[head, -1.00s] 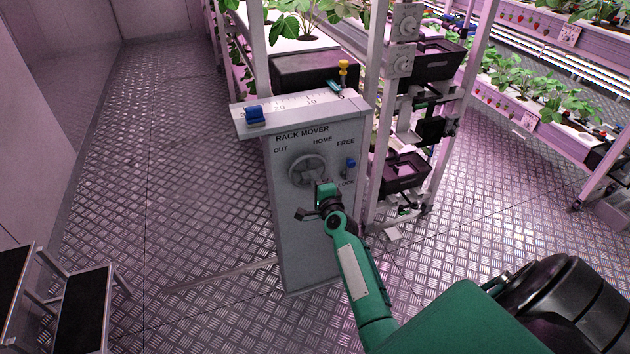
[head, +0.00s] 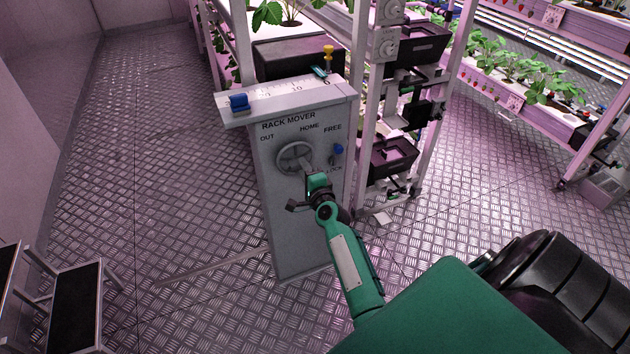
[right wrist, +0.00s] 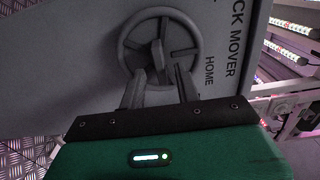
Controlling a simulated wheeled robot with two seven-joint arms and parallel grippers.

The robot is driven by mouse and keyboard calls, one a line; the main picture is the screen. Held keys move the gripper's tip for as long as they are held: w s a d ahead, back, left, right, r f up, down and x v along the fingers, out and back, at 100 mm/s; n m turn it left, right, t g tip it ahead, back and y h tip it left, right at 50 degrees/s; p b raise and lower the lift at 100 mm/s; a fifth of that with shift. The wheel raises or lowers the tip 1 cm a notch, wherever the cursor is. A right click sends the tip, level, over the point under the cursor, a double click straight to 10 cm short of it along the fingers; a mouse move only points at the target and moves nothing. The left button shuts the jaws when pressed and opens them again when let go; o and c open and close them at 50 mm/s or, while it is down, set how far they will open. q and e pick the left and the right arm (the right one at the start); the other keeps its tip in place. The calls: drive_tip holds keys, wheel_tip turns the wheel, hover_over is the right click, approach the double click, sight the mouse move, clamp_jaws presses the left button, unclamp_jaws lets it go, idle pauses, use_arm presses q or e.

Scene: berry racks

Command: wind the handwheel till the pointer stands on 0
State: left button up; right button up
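The grey handwheel (head: 294,157) is on the front of the grey rack mover box (head: 290,235). It also shows in the right wrist view (right wrist: 159,50), with a handle at its lower rim. My right gripper (head: 312,176) is in front of the wheel's lower right. In the right wrist view its two fingers (right wrist: 168,72) are apart and point at the handle; I cannot tell whether they touch it. The scale (head: 290,91) on top carries a blue block (head: 239,102) at its left end and a small teal piece (head: 320,72) near its right end. Which is the pointer is unclear. My left gripper is out of view.
A blue-knobbed lever (head: 337,149) beside the wheel stands nearer FREE than LOCK. A plant rack (head: 365,120) with black bins is close behind and right of the box. A step stool (head: 75,305) stands at the lower left. The floor left of the box is mostly clear.

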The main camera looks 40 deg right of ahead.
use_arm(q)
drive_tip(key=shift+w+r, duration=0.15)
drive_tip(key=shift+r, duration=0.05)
use_arm(e)
drive_tip(key=v, duration=1.2)
drive_tip(key=shift+s, duration=0.25)
